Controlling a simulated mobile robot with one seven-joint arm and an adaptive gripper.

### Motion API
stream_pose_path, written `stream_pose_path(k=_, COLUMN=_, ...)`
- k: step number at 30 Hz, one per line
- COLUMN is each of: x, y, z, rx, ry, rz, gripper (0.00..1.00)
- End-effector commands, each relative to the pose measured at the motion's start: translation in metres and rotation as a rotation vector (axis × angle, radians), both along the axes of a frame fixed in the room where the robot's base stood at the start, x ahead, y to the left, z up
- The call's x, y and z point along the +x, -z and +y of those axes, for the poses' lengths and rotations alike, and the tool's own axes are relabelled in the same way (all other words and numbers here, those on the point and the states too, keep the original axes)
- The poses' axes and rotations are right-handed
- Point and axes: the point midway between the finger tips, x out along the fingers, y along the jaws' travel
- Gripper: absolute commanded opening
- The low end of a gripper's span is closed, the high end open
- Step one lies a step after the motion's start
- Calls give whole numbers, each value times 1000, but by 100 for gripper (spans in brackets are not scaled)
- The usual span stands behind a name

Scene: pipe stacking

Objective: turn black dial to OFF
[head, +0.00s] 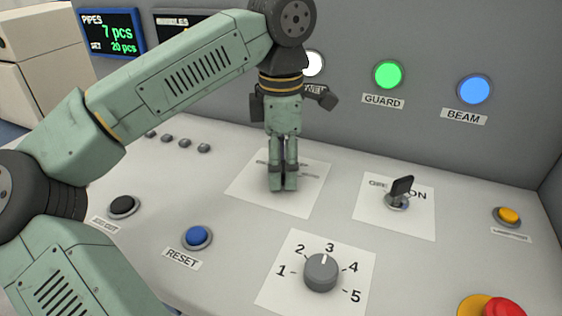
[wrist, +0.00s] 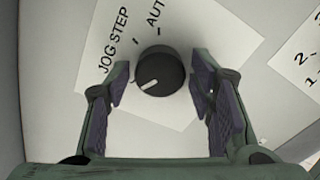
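The black dial (wrist: 160,66) sits on a white label card (wrist: 212,48) in the wrist view. Its white pointer mark faces the lower left of that view. The card reads JOG, STEP and a cut-off AUT; no OFF word shows there. My gripper (wrist: 161,88) is open, with one dark-padded finger on each side of the dial. Whether the pads touch it I cannot tell. In the head view my gripper (head: 283,184) points down at the card (head: 310,190), and the dial is hidden by the fingers.
A grey numbered knob (head: 321,271) stands in front, and a key switch (head: 399,196) with a partly covered label ending in ON is to the right. A blue RESET button (head: 197,237) is front left. A red button (head: 500,308) is at the lower right. The back panel carries lamps.

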Motion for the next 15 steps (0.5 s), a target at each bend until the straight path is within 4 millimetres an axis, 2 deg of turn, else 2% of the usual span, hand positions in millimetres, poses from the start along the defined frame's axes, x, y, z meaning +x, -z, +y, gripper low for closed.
stream_pose_path(k=3, x=0, y=0, z=0, rx=0, ry=1, rz=0, gripper=58)
stream_pose_path(k=11, x=0, y=0, z=0, rx=0, ry=1, rz=0, gripper=58)
stream_pose_path(k=15, x=0, y=-10, z=0, rx=0, ry=1, rz=-1, gripper=58)
